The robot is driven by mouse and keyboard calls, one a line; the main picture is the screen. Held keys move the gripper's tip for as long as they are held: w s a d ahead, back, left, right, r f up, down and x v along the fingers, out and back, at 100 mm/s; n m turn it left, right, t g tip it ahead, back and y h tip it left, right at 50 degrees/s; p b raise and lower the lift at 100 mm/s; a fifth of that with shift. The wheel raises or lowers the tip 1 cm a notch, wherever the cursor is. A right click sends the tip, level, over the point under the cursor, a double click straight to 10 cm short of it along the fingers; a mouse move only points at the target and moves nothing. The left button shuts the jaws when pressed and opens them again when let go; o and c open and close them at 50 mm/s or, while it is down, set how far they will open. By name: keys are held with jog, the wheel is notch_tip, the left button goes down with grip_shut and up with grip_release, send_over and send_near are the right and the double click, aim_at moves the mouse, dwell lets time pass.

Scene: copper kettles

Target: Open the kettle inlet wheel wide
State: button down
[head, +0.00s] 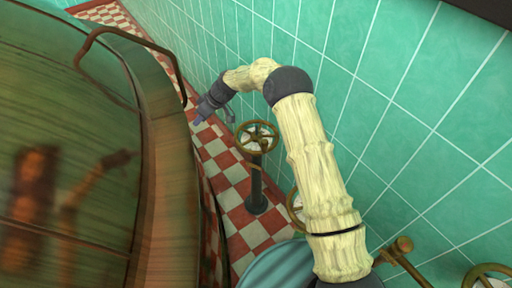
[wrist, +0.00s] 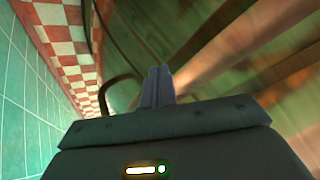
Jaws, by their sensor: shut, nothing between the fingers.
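A brass handwheel (head: 257,138) with a pale hub stands on a dark post between the kettle and the tiled wall in the head view. I cannot tell from any label whether it is the inlet wheel. My gripper (head: 197,122) is left of and a little above this wheel in the picture, apart from it, near the kettle's side. In the wrist view my gripper's fingers (wrist: 157,85) are together, with nothing between them. The large copper kettle (head: 165,200) fills the left of the head view. No wheel shows clearly in the wrist view.
A second brass wheel (head: 294,208) is partly hidden behind my arm. Another wheel (head: 490,276) and a brass fitting (head: 403,245) are at lower right. A bar handle (head: 128,43) sticks out from the kettle. Green tiled wall (head: 420,110) closes the right side; red-white checked floor (head: 235,205) lies between.

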jog(key=s+d+m+t+h+p, duration=0.6)
jog(key=s+d+m+h+p, duration=0.2)
jog(key=s+d, duration=0.6)
jog(key=m+h, duration=0.1)
jog(key=h, duration=0.1)
jog(key=shift+s+r+m+t+h, duration=0.2)
jog(key=shift+s+m+t+h, duration=0.2)
send_near(254, 151)
notch_tip(254, 151, down, 4)
jog(key=w, duration=0.1)
jog(key=w+d, duration=0.1)
jog(key=d, duration=0.2)
jog(key=shift+w+f, duration=0.15)
jog(key=shift+w, duration=0.25)
jog(key=shift+w+d, duration=0.15)
jog(key=shift+d, duration=0.1)
